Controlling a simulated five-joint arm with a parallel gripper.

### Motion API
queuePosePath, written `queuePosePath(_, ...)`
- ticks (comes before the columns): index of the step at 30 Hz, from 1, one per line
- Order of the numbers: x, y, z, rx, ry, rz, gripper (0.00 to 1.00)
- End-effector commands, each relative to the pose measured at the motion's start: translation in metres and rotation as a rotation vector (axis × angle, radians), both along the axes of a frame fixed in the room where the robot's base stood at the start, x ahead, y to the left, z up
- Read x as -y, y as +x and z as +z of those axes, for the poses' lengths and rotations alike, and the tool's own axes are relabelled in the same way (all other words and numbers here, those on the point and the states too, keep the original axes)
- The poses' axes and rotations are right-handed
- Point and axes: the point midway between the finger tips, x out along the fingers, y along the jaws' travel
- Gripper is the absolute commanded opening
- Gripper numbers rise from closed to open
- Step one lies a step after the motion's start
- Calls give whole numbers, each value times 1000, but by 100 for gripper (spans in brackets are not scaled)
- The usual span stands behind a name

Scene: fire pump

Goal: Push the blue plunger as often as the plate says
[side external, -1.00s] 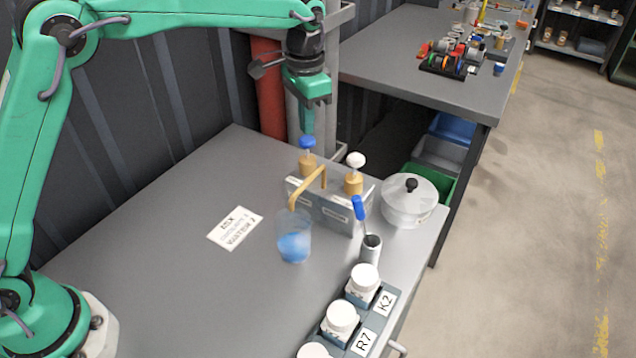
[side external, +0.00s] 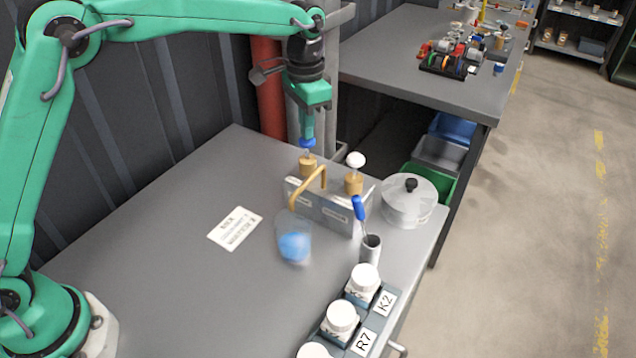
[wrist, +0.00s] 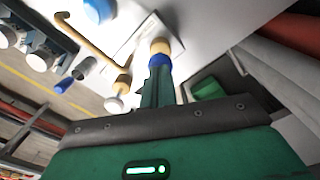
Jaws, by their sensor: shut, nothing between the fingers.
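The blue plunger knob (side external: 307,143) sits on a tan collar at the left of a grey pump block (side external: 335,212). My gripper (side external: 307,132) is shut and points down, its tip right at the top of the knob; it appears to touch it. In the wrist view the shut fingers (wrist: 158,78) end at the blue knob (wrist: 159,60). A white plate with dark print (side external: 235,229) lies flat on the table; its text is too blurred to read. A clear cup with blue contents (side external: 294,245) stands under the bent tan spout (side external: 311,184).
A white-knobbed plunger (side external: 355,160) stands right of the blue one. A lidded pot (side external: 409,203), a grey holder with a blue-handled tool (side external: 370,248) and a rack of white-capped jars (side external: 341,318) are nearby. The table's left part is clear.

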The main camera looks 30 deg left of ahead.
Motion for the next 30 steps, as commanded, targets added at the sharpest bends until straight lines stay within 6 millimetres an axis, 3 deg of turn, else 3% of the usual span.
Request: queuePosePath(30, 0, 0, -30, -2, 1, 0, 0)
